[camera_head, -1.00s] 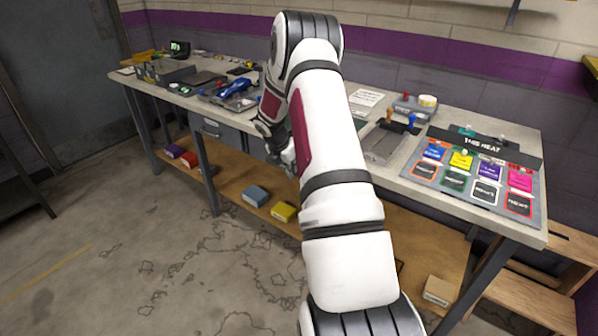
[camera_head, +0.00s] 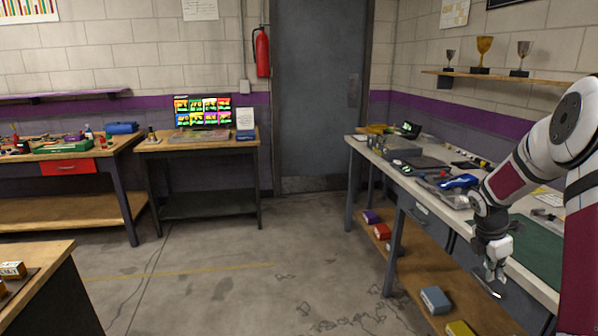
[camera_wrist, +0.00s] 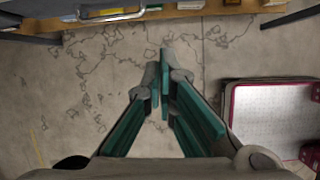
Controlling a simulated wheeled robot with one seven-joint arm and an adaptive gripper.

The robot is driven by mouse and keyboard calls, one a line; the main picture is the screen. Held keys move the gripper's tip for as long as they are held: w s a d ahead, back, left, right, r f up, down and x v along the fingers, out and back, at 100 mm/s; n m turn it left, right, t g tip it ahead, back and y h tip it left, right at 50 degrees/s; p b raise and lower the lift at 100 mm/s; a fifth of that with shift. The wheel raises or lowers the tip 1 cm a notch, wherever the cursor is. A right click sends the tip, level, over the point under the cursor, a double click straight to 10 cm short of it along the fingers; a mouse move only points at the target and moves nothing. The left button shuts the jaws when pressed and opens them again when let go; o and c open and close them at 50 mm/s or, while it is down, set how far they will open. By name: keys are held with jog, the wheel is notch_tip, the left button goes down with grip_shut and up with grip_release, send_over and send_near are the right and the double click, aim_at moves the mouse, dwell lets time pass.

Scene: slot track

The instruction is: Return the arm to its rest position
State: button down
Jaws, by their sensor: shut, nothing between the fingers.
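My arm shows at the right of the head view, bent, with its forearm reaching down and left along the front of the long workbench (camera_head: 520,278). My gripper (camera_head: 494,285) hangs pointing down just off the bench's front edge, above the lower wooden shelf (camera_head: 415,262). In the wrist view my gripper (camera_wrist: 164,95) shows its green-padded fingers drawn together at the tips over bare concrete floor. Nothing is held between them.
A blue car (camera_head: 459,181) and tools lie on the workbench. Coloured boxes, one of them blue-grey (camera_head: 435,299), sit on its lower shelf. A table with a bright screen (camera_head: 203,112) stands by the door (camera_head: 318,95). The middle floor (camera_head: 230,280) is clear.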

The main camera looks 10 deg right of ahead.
jog(key=s+a+r+m+t+p, duration=0.1)
jog(key=s+a+r+m, duration=0.3)
jog(key=a+r, duration=0.65)
jog(key=s+a+r+m+t+p, duration=0.1)
jog(key=s+a+r+m, duration=0.35)
jog(key=a+r, duration=0.6)
jog(key=s+a+r+m+t+y+p, duration=0.1)
jog(key=s+a+r+m+y, duration=0.2)
jog(key=s+a+m, duration=0.6)
jog(key=s+a+y, duration=0.1)
jog(key=s+a, duration=0.8)
jog(key=s, duration=0.2)
jog(key=shift+s+t, duration=0.4)
